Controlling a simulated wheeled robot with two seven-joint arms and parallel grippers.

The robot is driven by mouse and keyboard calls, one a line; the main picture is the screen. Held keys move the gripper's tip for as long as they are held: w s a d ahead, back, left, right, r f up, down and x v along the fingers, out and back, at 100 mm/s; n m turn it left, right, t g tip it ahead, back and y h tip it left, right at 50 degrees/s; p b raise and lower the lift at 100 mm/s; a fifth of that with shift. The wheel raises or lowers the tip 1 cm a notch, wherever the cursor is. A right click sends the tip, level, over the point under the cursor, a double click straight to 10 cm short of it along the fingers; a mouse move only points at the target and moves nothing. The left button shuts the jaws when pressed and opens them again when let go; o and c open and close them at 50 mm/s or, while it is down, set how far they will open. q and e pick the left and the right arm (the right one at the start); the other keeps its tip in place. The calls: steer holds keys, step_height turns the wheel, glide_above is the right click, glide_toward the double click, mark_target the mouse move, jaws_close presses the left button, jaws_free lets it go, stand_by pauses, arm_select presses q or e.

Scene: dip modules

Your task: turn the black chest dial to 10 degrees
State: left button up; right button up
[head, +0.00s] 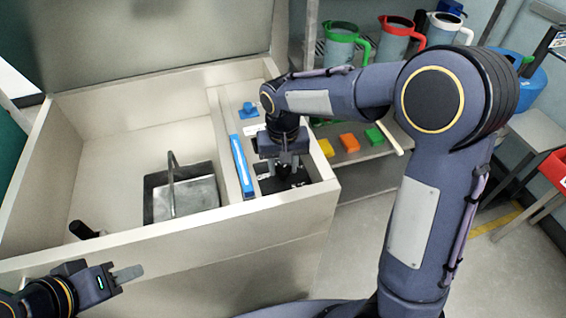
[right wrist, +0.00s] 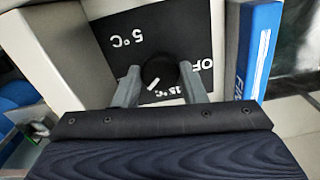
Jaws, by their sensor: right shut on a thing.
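The black dial (right wrist: 158,72) is round, with a white pointer mark, and sits on a black panel (right wrist: 118,24) with white markings "5°C", "OF…" and "15°C". In the right wrist view its white mark points down and to the left; a 10 degree marking is not visible. My right gripper (right wrist: 160,78) has a finger on each side of the dial and is shut on it. In the head view the right gripper (head: 284,168) reaches down over the black panel (head: 270,184) and hides the dial. My left gripper (head: 128,274) is at the lower left, away from the dial, its jaw opening unclear.
The panel is in the right compartment of an open pale chest (head: 120,235). A blue strip (head: 242,166) and a blue knob (head: 249,109) are near it. A metal container (head: 185,194) stands in the chest. Pitchers (head: 342,48) and coloured blocks (head: 349,142) are on shelves behind.

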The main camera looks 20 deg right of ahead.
mark_target(283, 168)
steer(key=shift+r+m, duration=0.1)
steer(key=shift+m, duration=1.9)
steer(key=o, duration=1)
step_height(283, 168, up, 8)
steer(key=shift+f+p, duration=0.15)
steer(key=shift+p, duration=0.2)
